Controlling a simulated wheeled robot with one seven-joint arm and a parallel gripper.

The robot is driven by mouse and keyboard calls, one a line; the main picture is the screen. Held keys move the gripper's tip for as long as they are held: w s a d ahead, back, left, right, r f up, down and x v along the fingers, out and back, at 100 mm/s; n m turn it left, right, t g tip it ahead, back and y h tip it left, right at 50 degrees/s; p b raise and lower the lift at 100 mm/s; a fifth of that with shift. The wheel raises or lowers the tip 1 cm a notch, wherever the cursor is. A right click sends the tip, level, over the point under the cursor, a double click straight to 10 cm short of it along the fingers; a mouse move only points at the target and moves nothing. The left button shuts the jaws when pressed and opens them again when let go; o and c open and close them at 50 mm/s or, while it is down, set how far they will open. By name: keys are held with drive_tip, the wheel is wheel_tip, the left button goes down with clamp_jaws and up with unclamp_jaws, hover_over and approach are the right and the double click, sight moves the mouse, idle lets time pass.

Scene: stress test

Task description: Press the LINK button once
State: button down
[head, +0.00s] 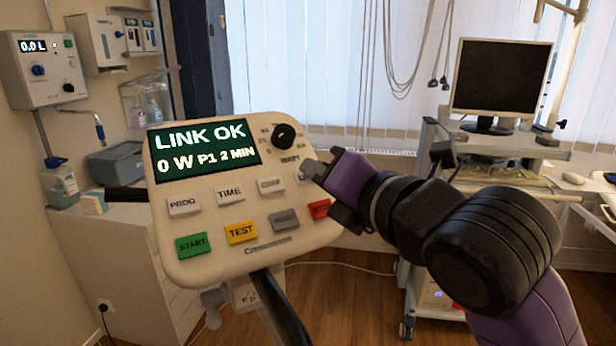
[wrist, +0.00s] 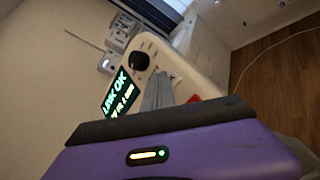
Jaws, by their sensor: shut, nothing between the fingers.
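The cream control panel (head: 220,270) stands tilted on a post at the centre left of the head view. Its screen (head: 202,148) reads "LINK OK" and "0 W P1 2 MIN". The upper row shows PROG (head: 184,204), TIME (head: 230,192), a pale button (head: 271,185) with an unreadable label and another pale button mostly hidden behind my fingers. I cannot read LINK on any button. My gripper (head: 312,172) is shut and empty, its fingertips at the right end of the upper row; I cannot tell whether they touch. In the wrist view, the fingers (wrist: 158,95) point at the panel.
The lower row has green START (head: 193,245), yellow TEST (head: 241,232), a grey button (head: 284,220) and a red button (head: 319,209) partly behind my gripper. A black knob (head: 284,136) sits above. A trolley with a monitor (head: 502,77) stands behind my arm.

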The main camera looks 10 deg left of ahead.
idle(0.3)
drive_tip(key=shift+s+d+r+p, duration=0.3)
drive_tip(key=shift+s+r, duration=0.1)
drive_tip(key=shift+r, duration=0.15)
drive_tip(key=shift+s+d+r+p, duration=0.3)
drive_tip(key=shift+s+r+p, duration=0.1)
drive_tip(key=shift+r, duration=0.25)
drive_tip(key=shift+s+d+r+p, duration=0.3)
drive_tip(key=shift+s+r, duration=0.1)
drive_tip(key=shift+r, duration=0.3)
drive_tip(key=shift+s+d+r+p, duration=0.3)
drive_tip(key=shift+s+r, duration=0.1)
drive_tip(key=shift+r, duration=0.25)
drive_tip(key=s+d+r+p, duration=0.2)
drive_tip(key=s+r+p, duration=0.1)
drive_tip(key=r, duration=0.2)
drive_tip(key=shift+s+d+r, duration=0.2)
drive_tip(key=shift+d+r, duration=0.05)
drive_tip(key=shift+d, duration=0.1)
